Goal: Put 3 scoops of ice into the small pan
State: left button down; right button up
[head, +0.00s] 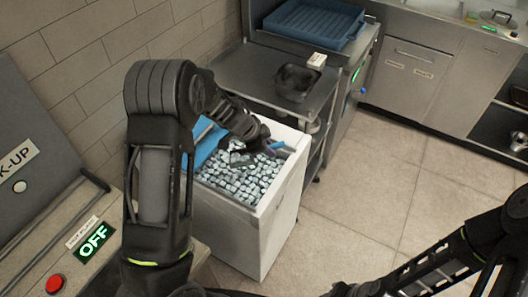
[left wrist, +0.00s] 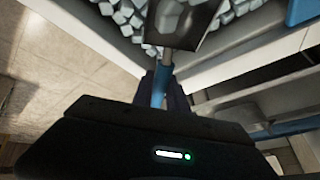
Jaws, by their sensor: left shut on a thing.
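My left gripper (head: 262,146) is over the ice bin and shut on the blue handle (left wrist: 160,88) of a metal scoop (left wrist: 192,45). In the left wrist view the scoop's bowl is at the top among the ice; greyish pieces seem to lie in it, but the frame cuts it off. The ice (head: 240,180) is a bed of pale cubes in a white bin (head: 240,236); it also shows in the left wrist view (left wrist: 122,14). The small pan (head: 296,80) is dark, on the steel table behind the bin, and looks empty.
A blue panel (head: 206,146) lies along the bin's left side. A blue tray (head: 315,22) is further back. The floor to the right is clear.

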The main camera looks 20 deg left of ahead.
aim_at(277, 144)
pick_arm(q)
jog(key=shift+w+d+r+g+y, duration=0.15)
jog(key=shift+w+d+r+y, duration=0.15)
jog(key=shift+d+r, duration=0.3)
jog(key=shift+w+d+r+g+y, duration=0.2)
jog(key=shift+w+d+r, duration=0.2)
jog(key=shift+d+r, duration=0.15)
